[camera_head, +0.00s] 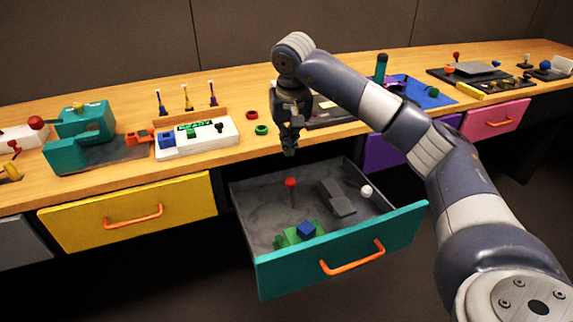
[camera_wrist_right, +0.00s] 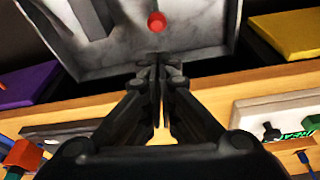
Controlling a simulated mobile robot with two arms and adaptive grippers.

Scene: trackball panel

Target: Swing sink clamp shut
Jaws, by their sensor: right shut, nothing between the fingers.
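I cannot tell for sure which part is the sink clamp. The open teal drawer (camera_head: 405,225) holds a red-topped post (camera_head: 291,183), a grey stepped block (camera_head: 338,198), a white ball knob (camera_head: 366,191) and a green base (camera_head: 284,238) with a blue block (camera_head: 306,229) on it. My right gripper (camera_head: 290,150) is shut and empty, pointing down near the table's front edge, above the back of the drawer. In the right wrist view its closed fingers (camera_wrist_right: 160,60) are beside the red top (camera_wrist_right: 157,22) in the picture, apart from it. My left gripper is out of view.
The wooden table (camera_head: 120,180) carries a teal machine (camera_head: 85,135), a white panel (camera_head: 215,134) with small blocks, red and green rings (camera_head: 261,129), and a blue mat (camera_head: 430,97) at right.

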